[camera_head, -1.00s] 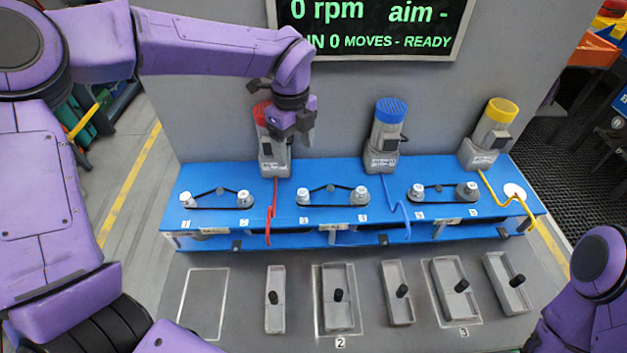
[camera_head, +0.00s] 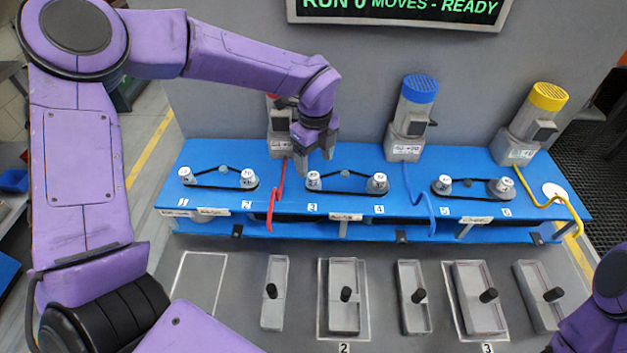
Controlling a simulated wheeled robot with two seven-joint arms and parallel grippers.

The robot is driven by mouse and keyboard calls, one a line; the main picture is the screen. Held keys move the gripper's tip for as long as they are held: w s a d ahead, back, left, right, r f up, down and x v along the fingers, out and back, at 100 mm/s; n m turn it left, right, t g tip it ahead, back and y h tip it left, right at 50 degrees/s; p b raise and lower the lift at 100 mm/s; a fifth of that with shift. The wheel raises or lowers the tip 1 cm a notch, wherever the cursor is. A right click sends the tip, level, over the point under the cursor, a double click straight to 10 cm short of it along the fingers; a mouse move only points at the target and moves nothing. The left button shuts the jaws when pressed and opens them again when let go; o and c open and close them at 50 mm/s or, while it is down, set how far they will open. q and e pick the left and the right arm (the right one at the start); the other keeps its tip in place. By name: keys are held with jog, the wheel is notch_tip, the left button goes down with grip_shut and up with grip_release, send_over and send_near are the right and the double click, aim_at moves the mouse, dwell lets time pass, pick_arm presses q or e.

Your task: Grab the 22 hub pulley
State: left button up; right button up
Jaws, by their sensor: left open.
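Several small silver pulleys with white caps stand in belted pairs on the blue bench (camera_head: 400,226). They are the pulleys at mark 1 (camera_head: 185,175), mark 2 (camera_head: 248,179), mark 3 (camera_head: 313,181), mark 4 (camera_head: 377,183), mark 5 (camera_head: 443,186) and mark 6 (camera_head: 502,188). The cap numbers are too small to read surely, so I cannot tell which is the 22 hub. My left gripper (camera_head: 314,163) is open, pointing down, just above and behind the mark 3 pulley, with nothing visible between its fingers. My right arm shows at lower right; its gripper is out of view.
Red, blue and yellow cables cross the bench front. Grey trays with black knobs (camera_head: 345,294) lie in front. An empty outlined rectangle (camera_head: 199,290) is at left.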

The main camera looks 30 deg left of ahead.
aim_at(313, 174)
pick_arm(q)
jog(key=f, duration=0.1)
jog(key=f+p, duration=0.1)
jog(key=f, duration=0.1)
jog(key=f+p, duration=0.1)
jog(key=f, duration=0.1)
jog(key=shift+s+a, duration=0.1)
jog(key=shift+s, duration=0.3)
jog(key=shift+f, duration=0.35)
jog(key=c, duration=1.2)
jog(key=shift+w+r, duration=0.1)
